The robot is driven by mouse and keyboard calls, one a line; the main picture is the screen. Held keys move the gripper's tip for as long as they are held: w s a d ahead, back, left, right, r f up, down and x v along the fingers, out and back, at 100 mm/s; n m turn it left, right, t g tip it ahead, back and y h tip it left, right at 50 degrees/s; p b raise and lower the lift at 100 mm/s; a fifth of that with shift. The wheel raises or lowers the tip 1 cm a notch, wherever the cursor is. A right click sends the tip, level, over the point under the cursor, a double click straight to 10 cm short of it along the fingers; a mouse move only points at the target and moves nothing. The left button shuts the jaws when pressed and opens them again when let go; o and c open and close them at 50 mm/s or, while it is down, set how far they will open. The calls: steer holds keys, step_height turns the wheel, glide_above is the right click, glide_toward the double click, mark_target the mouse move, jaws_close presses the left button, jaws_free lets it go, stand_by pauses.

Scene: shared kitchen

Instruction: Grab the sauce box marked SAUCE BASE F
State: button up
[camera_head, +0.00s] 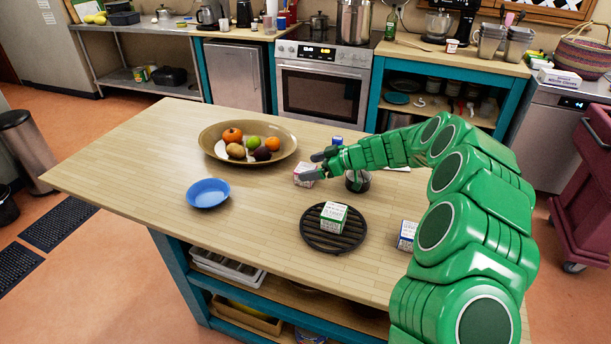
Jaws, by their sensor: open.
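Several small boxes stand on the wooden island (130,150), and I cannot read the names on their labels from here. A green and white box (333,217) sits on a round black trivet (318,238). A red and white box (303,171) stands behind it to the left. A blue and white box (407,236) is at the right, partly hidden by my arm. My gripper (312,166) is open and points left, with its fingertips at or just above the red and white box in the picture. I cannot tell whether they touch it.
A dark cup (357,182) stands beneath my wrist. A small blue item (337,140) shows behind my gripper. A wide bowl of fruit (207,138) and a blue bowl (208,193) are to the left. The island's front left is clear. A maroon cart (585,200) stands at the right.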

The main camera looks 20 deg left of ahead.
mark_target(306, 168)
steer(key=x, duration=0.4)
steer(key=shift+w+f, duration=0.15)
steer(key=shift+f, duration=0.15)
steer(key=shift+a+f, duration=0.15)
steer(key=shift+a, duration=0.3)
steer(key=shift+c, duration=0.2)
steer(key=c, duration=1.1)
